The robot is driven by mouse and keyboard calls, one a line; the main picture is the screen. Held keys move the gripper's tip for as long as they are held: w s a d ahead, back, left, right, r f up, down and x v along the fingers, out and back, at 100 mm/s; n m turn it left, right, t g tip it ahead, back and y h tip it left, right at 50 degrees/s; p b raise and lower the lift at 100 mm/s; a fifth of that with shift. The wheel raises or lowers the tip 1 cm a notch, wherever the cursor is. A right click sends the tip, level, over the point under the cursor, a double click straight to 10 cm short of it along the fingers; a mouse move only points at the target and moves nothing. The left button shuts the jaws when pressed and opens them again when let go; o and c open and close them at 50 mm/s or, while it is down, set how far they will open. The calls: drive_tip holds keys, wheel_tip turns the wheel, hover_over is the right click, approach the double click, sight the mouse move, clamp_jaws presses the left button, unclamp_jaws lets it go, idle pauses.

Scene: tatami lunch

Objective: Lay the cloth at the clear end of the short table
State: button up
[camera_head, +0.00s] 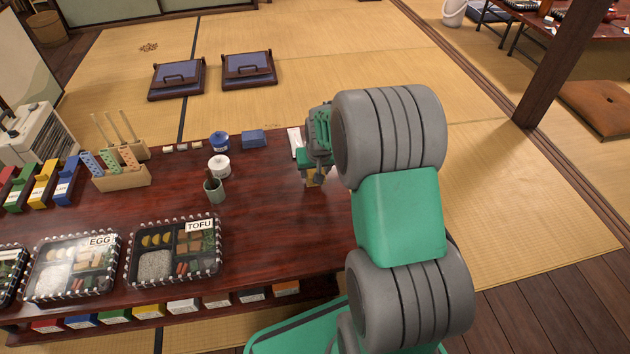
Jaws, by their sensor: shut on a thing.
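My gripper (317,168) is over the right part of the dark red short table (275,205), partly hidden by my green and grey arm. It is shut on a small yellow-tan piece (313,180), which looks like the cloth. Most of that piece is hidden, and I cannot tell whether it touches the tabletop. The table's surface left of and in front of my gripper is bare. My arm covers the table's right end.
Lunch trays marked EGG (75,292) and TOFU (134,272) stand at the front left. A green cup (214,191), a white jar (219,167), a blue jar (219,141), a blue block (253,138) and a white strip (295,142) stand or lie farther back.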

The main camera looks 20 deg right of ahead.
wheel_tip(320, 180, down, 4)
drive_tip(key=shift+w+r+b, duration=0.1)
drive_tip(key=shift+r+b, duration=0.15)
drive_tip(key=shift+b, duration=0.3)
drive_tip(key=shift+f, duration=0.15)
drive_tip(key=o, duration=1.2)
drive_tip(key=d+p+v, duration=0.1)
drive_tip(key=p+v, duration=0.4)
drive_tip(key=v, duration=0.7)
drive_tip(key=s+a+r+g, duration=0.1)
drive_tip(key=s+a+r, duration=0.1)
drive_tip(key=s+a, duration=0.2)
drive_tip(key=s+a+r+n, duration=0.1)
drive_tip(key=s+a+r, duration=0.2)
drive_tip(key=s, duration=0.6)
drive_tip(key=s+a+r+n+g+y, duration=0.1)
drive_tip(key=s+a+r, duration=0.2)
drive_tip(key=s+a, duration=0.2)
drive_tip(key=shift+s+g, duration=0.3)
drive_tip(key=shift+s, duration=0.7)
